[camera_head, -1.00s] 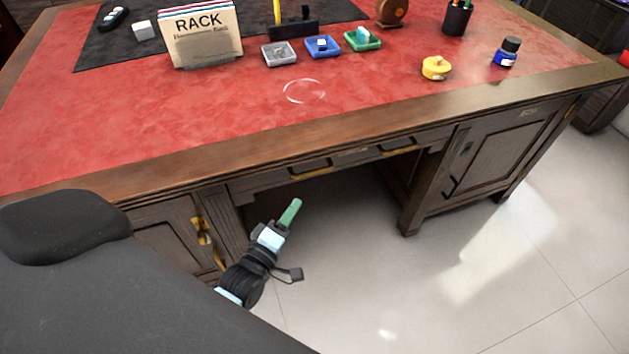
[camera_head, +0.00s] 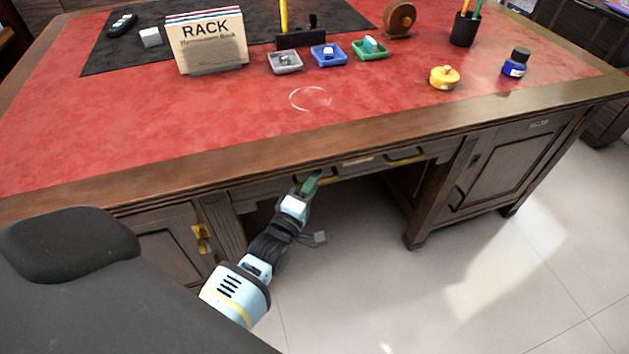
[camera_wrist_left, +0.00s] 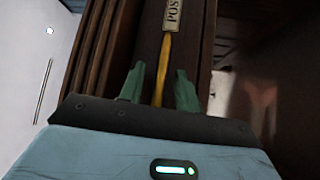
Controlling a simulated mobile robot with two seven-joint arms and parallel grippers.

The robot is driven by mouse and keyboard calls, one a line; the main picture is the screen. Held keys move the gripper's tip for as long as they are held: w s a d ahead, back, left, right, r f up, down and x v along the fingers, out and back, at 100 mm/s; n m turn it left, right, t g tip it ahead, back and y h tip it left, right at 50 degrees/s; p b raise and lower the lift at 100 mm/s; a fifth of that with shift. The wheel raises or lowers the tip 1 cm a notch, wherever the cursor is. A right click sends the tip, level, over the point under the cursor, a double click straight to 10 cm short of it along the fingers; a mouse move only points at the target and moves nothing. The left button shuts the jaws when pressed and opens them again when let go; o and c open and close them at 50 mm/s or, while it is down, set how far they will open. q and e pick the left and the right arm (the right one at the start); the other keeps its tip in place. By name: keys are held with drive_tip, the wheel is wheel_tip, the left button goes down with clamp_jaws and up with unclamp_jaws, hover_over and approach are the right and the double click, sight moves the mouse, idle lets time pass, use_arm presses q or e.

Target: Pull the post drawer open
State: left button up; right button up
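The post drawer (camera_wrist_left: 185,50) has a dark wooden front with a pale POST label (camera_wrist_left: 172,14) in the left wrist view. In the head view the shallow drawer row sits under the desk's front edge, with a small label (camera_head: 357,161), and looks shut. A yellow brass handle (camera_wrist_left: 162,70) runs between my left gripper's (camera_wrist_left: 159,88) two green fingers, which are apart on either side of it. In the head view my left gripper (camera_head: 311,183) is at the left handle and partly covers it. My right gripper is not in view.
Another brass handle (camera_head: 405,160) is to the right. The desk (camera_head: 200,165) overhangs the drawers. A cabinet door (camera_head: 505,165) is at right, another (camera_head: 175,245) at left. Floor in front is clear.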

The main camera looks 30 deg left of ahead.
use_arm(q)
drive_tip(key=shift+w, duration=0.45)
clamp_jaws()
drive_tip(key=shift+s, duration=0.1)
